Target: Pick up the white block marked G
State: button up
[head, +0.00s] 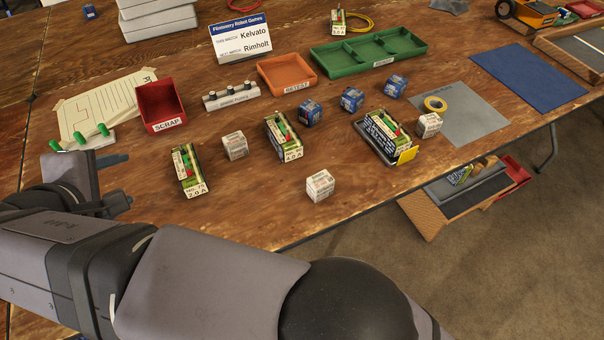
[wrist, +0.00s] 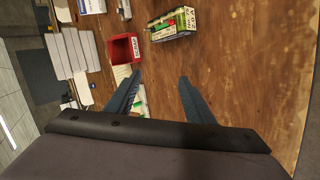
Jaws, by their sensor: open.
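Three white blocks stand on the wooden table in the head view. One (head: 235,146) is between two chargers, one (head: 320,186) is near the front edge, and one (head: 428,125) is beside the grey mat. Their markings are too small to read, so I cannot tell which one bears the G. My gripper (head: 128,180) is at the left, left of the nearest charger and apart from all three blocks. In the wrist view my gripper (wrist: 158,80) is open, with nothing between its fingers. No white block can be made out clearly there.
Chargers (head: 187,172) (head: 284,136) (head: 382,136) stand among the blocks, with several blue blocks (head: 352,99) behind. A red SCRAP bin (head: 160,122), an orange tray (head: 305,88) and a green tray (head: 420,48) are farther back.

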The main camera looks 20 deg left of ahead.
jog(key=w+d+f+n+t+h+p, duration=0.1)
jog(key=w+d+f+h+p, duration=0.1)
jog(key=w+d+h, duration=0.25)
jog(key=w+d+f+n+t+h+p, duration=0.1)
jog(key=w+d+f+t+h, duration=0.15)
jog(key=d, duration=0.35)
notch_tip(320, 180, up, 3)
jog(key=n+t+h+p, duration=0.2)
jog(key=n+h+p, duration=0.2)
jog(key=h, duration=0.5)
send_over(311, 185)
jog(key=v, duration=0.6)
notch_tip(311, 185, down, 9)
jog(key=shift+w+d+r+b, duration=0.1)
jog(key=shift+r+b, duration=0.1)
jog(key=shift+b, duration=0.1)
jog(key=shift+w+d, duration=0.4)
jog(key=shift+w, duration=0.1)
jog(key=shift+w, duration=0.1)
jog(key=shift+p+x, duration=0.6)
jog(key=shift+x, duration=2.45)
jog(key=shift+c, duration=0.5)
